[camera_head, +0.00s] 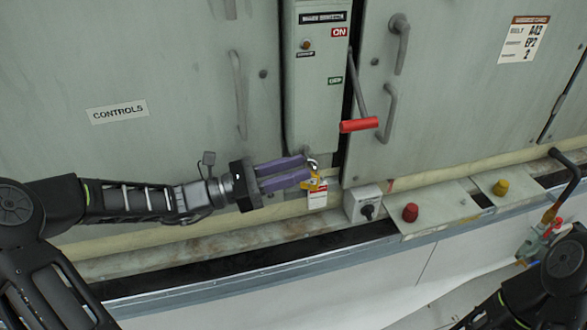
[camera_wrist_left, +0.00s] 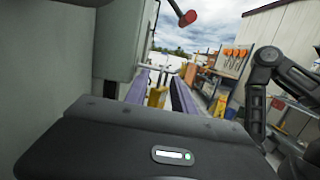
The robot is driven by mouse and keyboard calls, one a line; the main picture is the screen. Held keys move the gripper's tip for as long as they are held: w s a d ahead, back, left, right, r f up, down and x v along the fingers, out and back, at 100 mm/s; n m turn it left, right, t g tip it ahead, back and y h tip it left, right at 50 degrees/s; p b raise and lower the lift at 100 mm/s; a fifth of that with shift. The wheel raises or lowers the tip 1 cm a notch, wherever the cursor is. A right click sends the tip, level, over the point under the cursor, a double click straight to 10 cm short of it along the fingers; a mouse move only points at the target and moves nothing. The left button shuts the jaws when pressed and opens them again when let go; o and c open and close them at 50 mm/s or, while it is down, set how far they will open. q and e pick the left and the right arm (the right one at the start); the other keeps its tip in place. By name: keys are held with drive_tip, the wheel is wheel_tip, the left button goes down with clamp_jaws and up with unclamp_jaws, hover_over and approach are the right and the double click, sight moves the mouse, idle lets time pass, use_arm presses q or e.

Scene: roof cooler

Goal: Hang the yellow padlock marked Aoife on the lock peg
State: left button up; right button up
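My left gripper (camera_head: 306,170) has two purple fingers with the yellow padlock (camera_head: 312,184) between their tips. The padlock's grey shackle points up, and a white and red tag (camera_head: 318,195) shows just below it. Any name on the padlock is too small to read. In the left wrist view the yellow padlock (camera_wrist_left: 157,97) sits between the fingers. The padlock is in front of the bottom of the grey switch box (camera_head: 318,105). I cannot make out the lock peg; the gripper and padlock may cover it. My right gripper is not visible.
A lever with a red handle (camera_head: 359,125) sticks out at the switch box's right side. A small box with a black knob (camera_head: 364,204) stands right of the padlock.

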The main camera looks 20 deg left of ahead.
use_arm(q)
drive_tip(key=shift+a, duration=0.1)
drive_tip(key=v, duration=0.7)
drive_tip(key=shift+s+a, duration=0.2)
drive_tip(key=shift+a, duration=0.05)
drive_tip(key=s+d+f+m+g+y, duration=0.1)
drive_tip(key=s+f+m+g+y, duration=0.2)
drive_tip(key=f, duration=0.9)
drive_tip(key=s+f+m+g+y, duration=0.2)
drive_tip(key=s+f+m+y, duration=0.25)
drive_tip(key=f, duration=0.75)
drive_tip(key=s+d+f+m+g+y, duration=0.1)
drive_tip(key=s+f+m+g+y, duration=0.2)
drive_tip(key=f, duration=0.9)
drive_tip(key=s+d+f+m+y, duration=0.1)
drive_tip(key=s+d+f+m, duration=0.2)
drive_tip(key=s+d+m, duration=0.2)
drive_tip(key=s+d+f+m+g+y, duration=0.1)
drive_tip(key=s+d+f+m, duration=0.2)
drive_tip(key=s+d+m, duration=0.2)
drive_tip(key=d+m, duration=0.2)
drive_tip(key=d, duration=0.1)
drive_tip(key=shift+s+d, duration=0.25)
drive_tip(key=shift+d, duration=0.15)
